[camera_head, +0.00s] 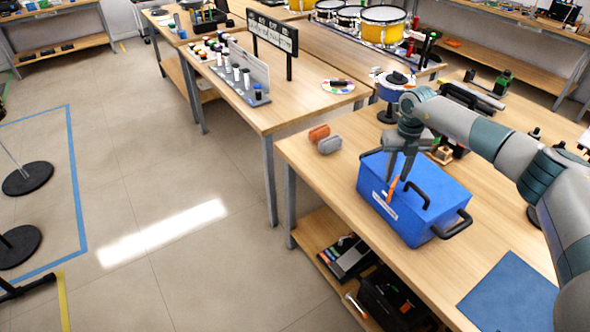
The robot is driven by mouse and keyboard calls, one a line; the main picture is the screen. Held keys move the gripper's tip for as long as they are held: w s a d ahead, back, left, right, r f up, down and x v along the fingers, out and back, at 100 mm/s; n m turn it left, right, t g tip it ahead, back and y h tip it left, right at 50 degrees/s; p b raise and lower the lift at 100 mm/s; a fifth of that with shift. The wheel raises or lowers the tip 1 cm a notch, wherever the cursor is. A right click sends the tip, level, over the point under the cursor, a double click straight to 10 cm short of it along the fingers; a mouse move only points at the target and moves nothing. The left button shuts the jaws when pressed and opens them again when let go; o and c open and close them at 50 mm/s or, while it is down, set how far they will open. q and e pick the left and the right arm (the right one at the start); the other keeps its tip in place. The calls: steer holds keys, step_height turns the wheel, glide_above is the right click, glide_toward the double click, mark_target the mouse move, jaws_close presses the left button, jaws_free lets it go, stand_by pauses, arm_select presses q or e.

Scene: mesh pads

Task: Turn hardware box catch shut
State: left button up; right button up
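The blue hardware box (450,194) sits on the near wooden table, with black handles on its lid and right side and a white label on its front. An orange catch (391,189) shows at the upper front edge of the box, tilted slightly from upright. My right gripper (399,178) points down over the box's front edge, with its fingertips close by the catch. Its two fingers look apart, with a gap between them. I cannot tell whether a finger touches the catch. My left gripper is not in view.
A dark blue mat (511,294) lies on the table to the right of the box. Orange and grey rounded items (324,139) lie left of it. Black tools and a round blue container (394,86) stand behind. The table's front edge is close to the box.

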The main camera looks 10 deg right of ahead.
steer(key=n+p, duration=0.1)
steer(key=n, duration=0.4)
steer(key=shift+a+r+p, duration=0.15)
steer(key=shift+p, duration=0.25)
step_height(320, 180, up, 17)
steer(key=b, duration=0.7)
steer(key=a+f+y, duration=0.4)
steer(key=a, duration=0.6)
steer(key=a+f+t+y, duration=0.1)
steer(key=a+f+y, duration=0.2)
steer(key=a, duration=0.7)
steer(key=w+a+f+y, duration=0.1)
steer(key=a+f+y, duration=0.3)
steer(key=a, duration=0.6)
steer(key=shift+f+t+y+p, duration=0.3)
steer(key=shift+f, duration=0.25)
